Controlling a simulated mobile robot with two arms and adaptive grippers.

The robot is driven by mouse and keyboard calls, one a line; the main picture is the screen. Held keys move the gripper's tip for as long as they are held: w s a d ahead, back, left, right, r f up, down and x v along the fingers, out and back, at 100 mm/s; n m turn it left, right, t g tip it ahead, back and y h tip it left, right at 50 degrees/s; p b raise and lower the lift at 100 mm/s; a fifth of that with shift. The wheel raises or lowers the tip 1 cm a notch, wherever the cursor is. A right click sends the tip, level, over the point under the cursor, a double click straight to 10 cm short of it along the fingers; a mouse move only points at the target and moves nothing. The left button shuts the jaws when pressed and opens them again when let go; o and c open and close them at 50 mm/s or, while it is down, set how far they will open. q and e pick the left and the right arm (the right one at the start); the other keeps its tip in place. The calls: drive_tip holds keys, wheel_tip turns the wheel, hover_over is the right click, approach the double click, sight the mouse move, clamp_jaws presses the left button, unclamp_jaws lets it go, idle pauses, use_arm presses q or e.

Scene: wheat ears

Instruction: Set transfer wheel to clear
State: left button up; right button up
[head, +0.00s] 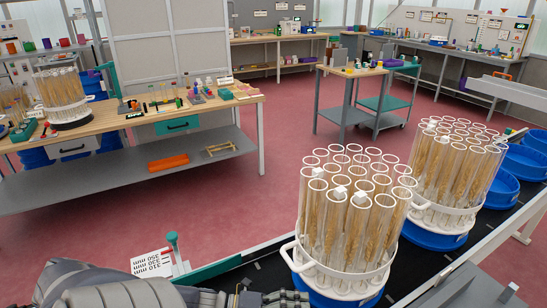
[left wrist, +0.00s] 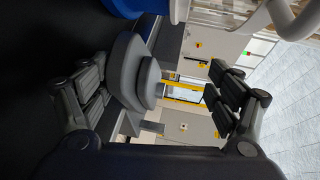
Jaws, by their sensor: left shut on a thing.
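A grey round wheel or knob (left wrist: 128,72), stepped in shape, shows in the left wrist view between the fingers of my left gripper (left wrist: 158,76). The gripper is shut on it, with the left fingers against or very near its edge; the exact contact is partly hidden. In the head view my left gripper (head: 268,299) is low at the bottom edge, in front of the near tube rack, and the wheel cannot be made out there. No clear marking on the wheel can be read. My right gripper is not in view.
A round rack of wheat tubes (head: 342,272) stands close by on the dark conveyor, with a second rack (head: 440,217) behind. Blue bowls (head: 504,190) follow. A teal lever (head: 173,247) and printed plate (head: 152,266) are left. Red floor (head: 250,205) lies clear beyond.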

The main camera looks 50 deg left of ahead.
use_arm(q)
drive_tip(key=shift+s+a+r+t+p, duration=0.15)
drive_tip(key=shift+s+a+r+p, duration=0.1)
drive_tip(key=shift+a+r, duration=0.35)
drive_tip(key=shift+s+a+r+t+p, duration=0.15)
drive_tip(key=shift+s+a+r, duration=0.1)
drive_tip(key=shift+a+r, duration=0.3)
drive_tip(key=shift+c, duration=0.3)
drive_tip(key=shift+s+a, duration=0.25)
drive_tip(key=shift+s, duration=0.2)
drive_tip(key=shift+s+a, duration=0.2)
drive_tip(key=shift+s, duration=0.25)
drive_tip(key=c, duration=0.4)
drive_tip(key=shift+o, duration=0.2)
drive_tip(key=shift+s+a+f, duration=0.2)
drive_tip(key=shift+s+a, duration=0.2)
drive_tip(key=shift+s, duration=0.05)
drive_tip(key=shift+s+a+f, duration=0.2)
drive_tip(key=shift+s+a, duration=0.15)
drive_tip(key=shift+s, duration=0.1)
drive_tip(key=shift+p, duration=0.35)
